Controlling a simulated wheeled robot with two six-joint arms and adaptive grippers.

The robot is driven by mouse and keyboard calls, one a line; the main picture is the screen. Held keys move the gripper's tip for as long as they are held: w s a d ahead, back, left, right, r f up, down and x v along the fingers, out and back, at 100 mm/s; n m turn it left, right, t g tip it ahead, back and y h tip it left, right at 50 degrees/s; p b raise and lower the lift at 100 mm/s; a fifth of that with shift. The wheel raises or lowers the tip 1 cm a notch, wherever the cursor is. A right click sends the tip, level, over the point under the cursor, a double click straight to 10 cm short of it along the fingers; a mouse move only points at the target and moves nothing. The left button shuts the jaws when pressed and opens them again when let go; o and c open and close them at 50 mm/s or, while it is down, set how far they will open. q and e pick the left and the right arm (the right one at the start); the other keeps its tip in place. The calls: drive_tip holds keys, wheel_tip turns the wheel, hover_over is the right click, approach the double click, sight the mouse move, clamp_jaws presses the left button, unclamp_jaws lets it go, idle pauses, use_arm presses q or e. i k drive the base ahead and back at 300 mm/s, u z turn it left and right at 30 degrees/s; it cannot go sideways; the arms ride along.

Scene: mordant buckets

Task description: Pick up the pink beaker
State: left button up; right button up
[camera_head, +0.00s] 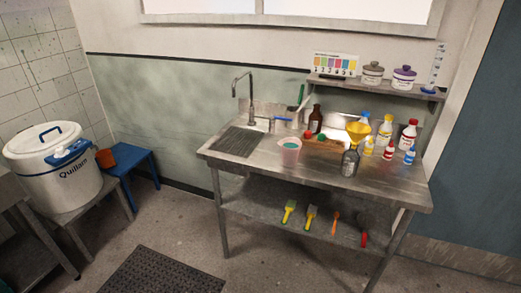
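Neither of my grippers is in view, and nothing touches the beaker.
Several white bottles stand at the right. A lower shelf (265,208) holds brushes. A white bucket (55,170) stands left; the floor in front is open.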

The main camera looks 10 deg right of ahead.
sight(291, 147)
drive_tip(key=u, duration=0.45)
drive_tip(key=i, duration=0.65)
drive_tip(key=u, duration=0.25)
